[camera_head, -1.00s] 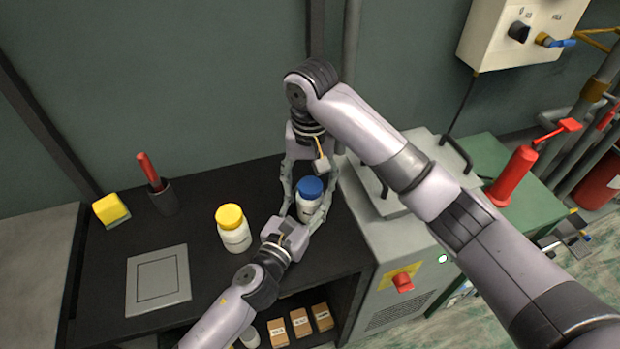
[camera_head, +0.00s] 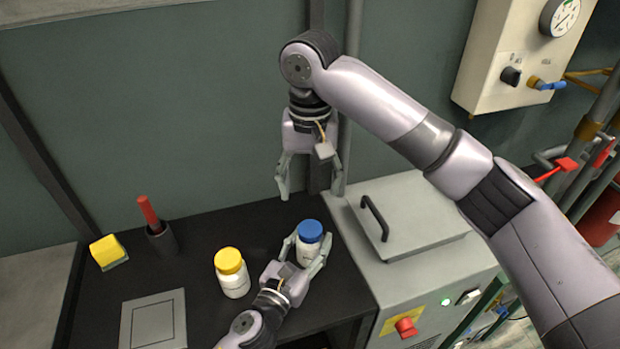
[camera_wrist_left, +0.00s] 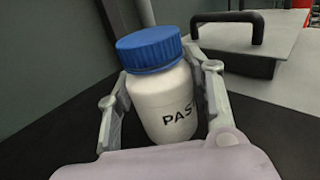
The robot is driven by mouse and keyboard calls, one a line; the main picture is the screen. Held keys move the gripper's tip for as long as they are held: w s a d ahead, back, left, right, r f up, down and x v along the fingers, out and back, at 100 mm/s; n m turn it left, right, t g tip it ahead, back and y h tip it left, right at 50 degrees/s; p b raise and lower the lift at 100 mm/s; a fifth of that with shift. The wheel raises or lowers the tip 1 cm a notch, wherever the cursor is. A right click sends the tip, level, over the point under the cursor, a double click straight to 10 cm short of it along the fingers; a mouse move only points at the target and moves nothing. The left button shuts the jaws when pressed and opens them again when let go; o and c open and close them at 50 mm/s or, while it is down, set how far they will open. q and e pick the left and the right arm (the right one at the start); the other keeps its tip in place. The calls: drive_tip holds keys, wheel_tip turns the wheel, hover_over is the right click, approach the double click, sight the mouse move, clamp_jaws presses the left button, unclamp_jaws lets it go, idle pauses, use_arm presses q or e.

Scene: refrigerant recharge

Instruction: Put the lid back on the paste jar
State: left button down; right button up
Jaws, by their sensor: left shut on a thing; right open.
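The paste jar (camera_head: 308,249) is white and stands on the black bench top near its right end. The blue lid (camera_head: 310,231) sits on top of the jar. My left gripper (camera_head: 308,262) is shut on the jar's body, with a finger on each side. In the left wrist view the jar (camera_wrist_left: 165,105) shows dark lettering starting "PAS", and the lid (camera_wrist_left: 149,48) covers its mouth; the jar looks slightly tilted there. My right gripper (camera_head: 311,194) is open and empty, pointing down above the lid and apart from it.
A white jar with a yellow lid (camera_head: 231,272) stands left of my left gripper. A flat grey plate (camera_head: 153,322), a dark cup with a red-handled tool (camera_head: 162,240) and a yellow sponge (camera_head: 108,251) lie further left. A grey machine with a black handle (camera_head: 375,217) stands right.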

drive_tip(key=shift+r, duration=0.35)
use_arm(q)
drive_tip(key=c, duration=0.7)
unclamp_jaws()
drive_tip(key=v, duration=1.2)
drive_tip(key=shift+a, duration=0.1)
drive_tip(key=shift+s, duration=0.1)
use_arm(e)
drive_tip(key=shift+s+f, duration=0.1)
